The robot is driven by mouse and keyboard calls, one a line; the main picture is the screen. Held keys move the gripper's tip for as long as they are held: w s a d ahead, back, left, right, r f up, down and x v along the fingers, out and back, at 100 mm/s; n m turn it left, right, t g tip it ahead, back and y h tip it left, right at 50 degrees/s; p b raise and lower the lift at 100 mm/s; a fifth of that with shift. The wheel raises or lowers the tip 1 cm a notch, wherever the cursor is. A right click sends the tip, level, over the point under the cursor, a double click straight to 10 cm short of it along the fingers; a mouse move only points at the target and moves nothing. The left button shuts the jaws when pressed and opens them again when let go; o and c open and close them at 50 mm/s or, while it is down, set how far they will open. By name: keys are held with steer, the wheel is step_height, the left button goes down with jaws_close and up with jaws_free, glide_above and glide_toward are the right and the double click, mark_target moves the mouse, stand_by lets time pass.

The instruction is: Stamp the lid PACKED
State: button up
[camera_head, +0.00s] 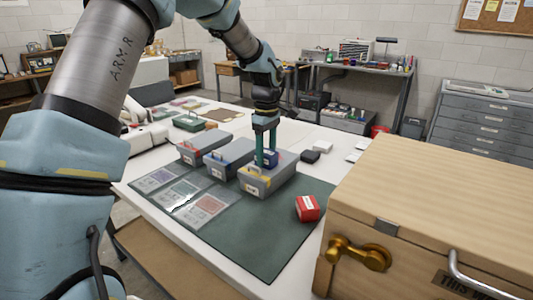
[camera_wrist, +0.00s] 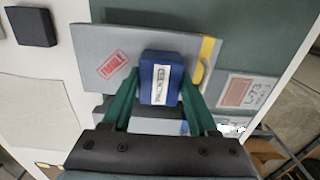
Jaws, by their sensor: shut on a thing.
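My gripper (camera_head: 266,150) is shut on a blue stamp block (camera_head: 271,156) with a white label that seems to read PACKED. In the wrist view the blue stamp (camera_wrist: 160,70) sits between my green fingers (camera_wrist: 160,88). It is over the lid of the nearest grey box (camera_head: 262,188), toward the yellow-handled edge. Whether its underside touches the lid I cannot tell. The grey lid (camera_wrist: 97,43) carries a red framed mark (camera_wrist: 113,65) to the left of the stamp. Any print beneath the stamp is hidden.
A red stamp block (camera_head: 307,208) stands on the green mat (camera_head: 262,238). Two more grey boxes (camera_head: 203,142) stand to the left, with printed cards (camera_head: 200,208) before them. A wooden crate (camera_head: 440,190) fills the right. Dark and white blocks (camera_head: 322,146) lie behind.

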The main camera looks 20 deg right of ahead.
steer(key=shift+r+p, duration=2.05)
steer(key=shift+r, duration=1.3)
